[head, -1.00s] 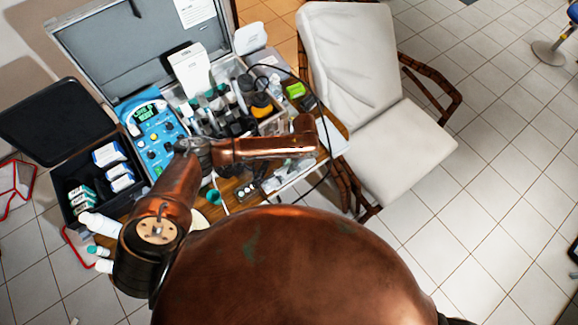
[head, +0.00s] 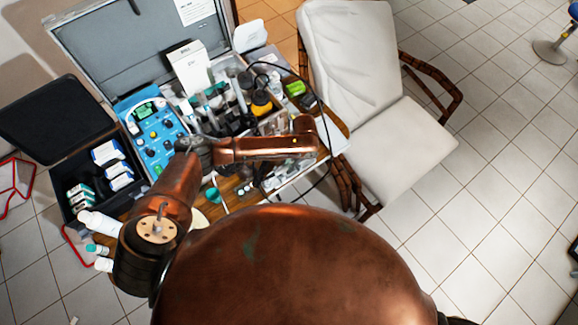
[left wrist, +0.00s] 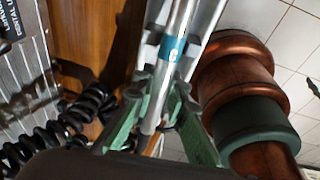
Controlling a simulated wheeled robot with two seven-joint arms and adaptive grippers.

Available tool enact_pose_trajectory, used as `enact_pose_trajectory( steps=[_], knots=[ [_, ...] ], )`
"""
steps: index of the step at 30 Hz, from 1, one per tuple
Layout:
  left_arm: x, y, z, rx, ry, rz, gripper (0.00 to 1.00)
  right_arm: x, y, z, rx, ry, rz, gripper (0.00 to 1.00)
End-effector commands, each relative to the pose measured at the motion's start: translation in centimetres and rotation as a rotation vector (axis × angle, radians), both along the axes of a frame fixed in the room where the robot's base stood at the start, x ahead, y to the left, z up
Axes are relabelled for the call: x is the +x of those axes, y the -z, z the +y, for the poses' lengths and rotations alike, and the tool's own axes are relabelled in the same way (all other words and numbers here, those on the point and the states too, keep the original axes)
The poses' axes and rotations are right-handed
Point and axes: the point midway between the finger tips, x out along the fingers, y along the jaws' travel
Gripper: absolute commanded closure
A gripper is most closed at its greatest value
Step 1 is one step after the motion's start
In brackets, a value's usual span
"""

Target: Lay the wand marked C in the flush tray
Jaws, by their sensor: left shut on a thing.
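My left gripper (left wrist: 160,105) has green fingers shut on a slim silvery wand with a teal band (left wrist: 172,48) in the left wrist view. The wand runs up out of the picture between the fingers, and I see no letter on it. In the head view my copper left arm reaches over the table, and the gripper end is small and mostly hidden below the forearm. I cannot pick out the flush tray with certainty. A grey ribbed surface with a dark label (left wrist: 25,85) lies at the left of the left wrist view. My right gripper is not in view.
An open grey case (head: 140,50) holds a blue console (head: 150,130), a white box (head: 188,68) and crowded bottles. A black box (head: 95,180) with cartons stands left. A black coiled cord (left wrist: 75,115) lies beside the gripper. A white chair (head: 365,70) stands right of the table.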

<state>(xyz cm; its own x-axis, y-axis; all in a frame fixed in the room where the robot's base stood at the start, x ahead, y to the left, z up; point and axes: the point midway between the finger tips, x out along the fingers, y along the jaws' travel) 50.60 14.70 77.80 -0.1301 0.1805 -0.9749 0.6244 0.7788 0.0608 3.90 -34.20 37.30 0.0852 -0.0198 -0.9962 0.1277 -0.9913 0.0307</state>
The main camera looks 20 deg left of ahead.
Motion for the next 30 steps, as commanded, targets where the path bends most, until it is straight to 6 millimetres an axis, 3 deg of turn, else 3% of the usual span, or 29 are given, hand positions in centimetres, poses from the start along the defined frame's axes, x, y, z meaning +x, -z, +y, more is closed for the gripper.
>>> enact_pose_trajectory(
  steps=[6,7,15,30],
  knots=[
    [0.02,0.08,-0.02,0.0,0.0,0.0,1.0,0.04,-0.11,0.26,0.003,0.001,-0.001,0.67],
    [0.01,0.08,-0.01,0.0,0.0,0.0,0.85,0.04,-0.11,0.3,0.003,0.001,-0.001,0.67],
    [-0.01,0.09,-0.01,0.0,0.0,0.0,0.67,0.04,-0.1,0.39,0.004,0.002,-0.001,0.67],
    [-0.01,0.03,0.0,0.0,0.0,0.0,0.66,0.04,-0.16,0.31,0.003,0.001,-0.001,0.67]
  ],
)
